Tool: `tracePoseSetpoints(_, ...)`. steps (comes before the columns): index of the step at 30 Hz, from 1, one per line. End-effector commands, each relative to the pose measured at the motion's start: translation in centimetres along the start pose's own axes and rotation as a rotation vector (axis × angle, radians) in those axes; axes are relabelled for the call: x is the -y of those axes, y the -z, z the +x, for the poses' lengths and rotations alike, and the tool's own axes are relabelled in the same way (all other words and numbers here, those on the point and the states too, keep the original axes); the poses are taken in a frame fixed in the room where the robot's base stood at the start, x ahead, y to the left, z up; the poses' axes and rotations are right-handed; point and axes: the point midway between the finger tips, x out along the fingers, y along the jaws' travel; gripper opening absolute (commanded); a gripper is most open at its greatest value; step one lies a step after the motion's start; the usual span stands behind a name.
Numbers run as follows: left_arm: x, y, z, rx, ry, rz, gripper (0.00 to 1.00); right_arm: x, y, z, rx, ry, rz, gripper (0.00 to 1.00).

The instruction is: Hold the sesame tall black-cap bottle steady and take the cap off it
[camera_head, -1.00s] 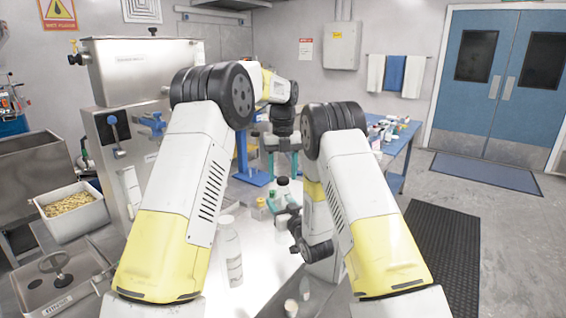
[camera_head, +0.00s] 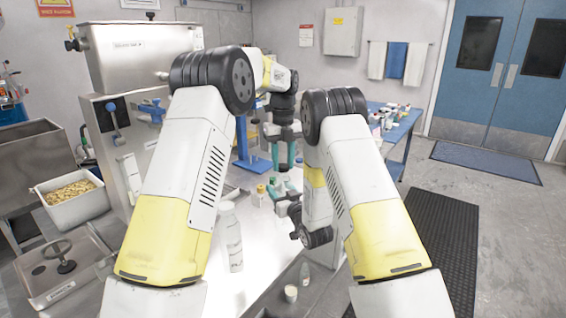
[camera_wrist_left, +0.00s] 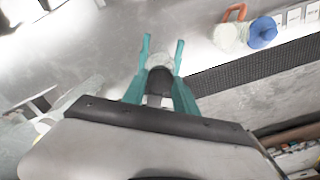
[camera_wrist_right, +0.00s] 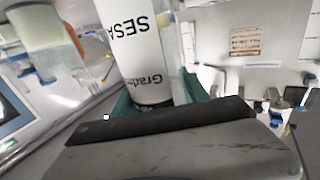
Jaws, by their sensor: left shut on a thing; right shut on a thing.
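The sesame bottle (camera_wrist_right: 143,45) is white with black lettering, "SESA" and "Grade" readable, in the right wrist view. My right gripper (camera_head: 282,190) is shut around its body, and its teal fingers flank the bottle in the right wrist view. My left gripper (camera_head: 284,166) is directly above it, fingers pointing down and shut at the bottle's top. In the left wrist view a dark piece, apparently the black cap (camera_wrist_left: 160,78), sits between the teal fingers with something pale beyond it. I cannot tell whether the cap is still joined to the bottle.
A white bottle (camera_head: 230,240) stands on the bright worktop left of the grippers. A small bottle with an orange cap (camera_head: 260,195) stands close to them. A small cup (camera_head: 291,293) is near the front edge. A blue stand (camera_head: 249,160) is behind.

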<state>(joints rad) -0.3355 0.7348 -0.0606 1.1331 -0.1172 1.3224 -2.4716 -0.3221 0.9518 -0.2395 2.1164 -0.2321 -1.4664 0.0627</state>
Motion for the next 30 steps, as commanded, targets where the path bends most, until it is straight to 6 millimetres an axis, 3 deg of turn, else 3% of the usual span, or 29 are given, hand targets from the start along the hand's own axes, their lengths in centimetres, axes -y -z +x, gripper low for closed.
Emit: tracePoseSetpoints(30, 0.09, 0.03, -0.18, -0.001, 0.002, -2.338, 0.0, 0.06, 0.0, 0.0, 0.0, 0.001, 0.0, 0.0)
